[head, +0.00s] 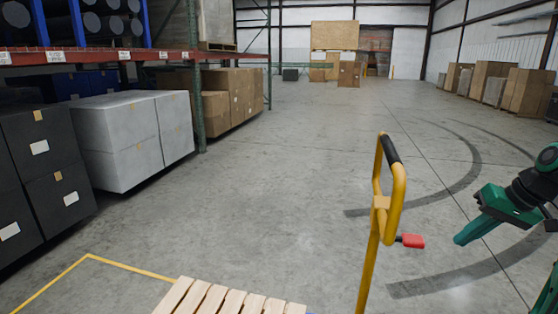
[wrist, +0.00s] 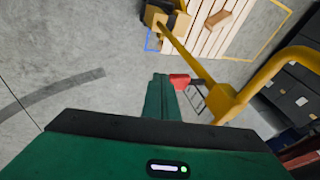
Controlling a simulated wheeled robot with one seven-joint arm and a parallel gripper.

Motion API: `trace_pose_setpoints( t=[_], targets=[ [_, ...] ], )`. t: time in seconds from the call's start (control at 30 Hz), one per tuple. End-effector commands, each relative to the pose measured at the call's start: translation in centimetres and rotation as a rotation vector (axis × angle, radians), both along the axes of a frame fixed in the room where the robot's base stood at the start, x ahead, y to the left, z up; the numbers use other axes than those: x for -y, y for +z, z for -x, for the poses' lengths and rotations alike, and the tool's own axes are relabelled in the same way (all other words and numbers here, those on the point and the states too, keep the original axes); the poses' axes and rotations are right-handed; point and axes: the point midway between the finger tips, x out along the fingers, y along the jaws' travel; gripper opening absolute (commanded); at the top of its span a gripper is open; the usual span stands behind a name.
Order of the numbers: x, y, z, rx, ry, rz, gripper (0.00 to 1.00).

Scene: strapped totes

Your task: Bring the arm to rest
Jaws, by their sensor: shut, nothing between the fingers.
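My gripper (head: 464,238) is at the right of the head view, green, with its fingers together and pointing left and down. In the wrist view the gripper (wrist: 160,80) shows its closed fingers and the green body below. Nothing is held. A yellow handle with a black grip (head: 392,208) stands upright to the left of the gripper; a red lever (head: 412,241) sticks out from it toward the fingers. In the wrist view the red lever (wrist: 180,80) appears beside the fingertips; I cannot tell whether they touch.
A wooden pallet (head: 225,299) lies at the bottom, beside a yellow floor line (head: 130,266). Shelving (head: 196,75) with black, white and brown boxes stands at left. Brown boxes (head: 490,85) line the far right. The middle floor is clear.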

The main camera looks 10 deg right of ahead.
Motion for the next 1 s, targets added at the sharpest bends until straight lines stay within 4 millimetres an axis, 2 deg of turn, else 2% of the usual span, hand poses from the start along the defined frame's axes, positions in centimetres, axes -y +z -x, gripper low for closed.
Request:
trace_pose_setpoints(
  t=[0.03, 0.2, 0.4, 0.5, 0.63, 0.77, 1.0],
  targets=[
    [-2.4, 0.0, 0.7, -0.04, 0.002, 0.015, 0.0],
    [-7.6, -0.9, 4.8, -0.188, -0.045, 0.065, 0.0],
    [-11.8, -2.1, 11.3, -0.335, -0.113, 0.131, 0.0],
    [-12.8, -2.6, 14.1, -0.386, -0.146, 0.16, 0.0],
    [-13.3, -3.0, 16.4, -0.424, -0.179, 0.183, 0.0],
    [-13.3, -3.2, 17.2, -0.439, -0.193, 0.191, 0.0],
    [-13.2, -3.2, 17.3, -0.44, -0.197, 0.191, 0.0]
  ],
)
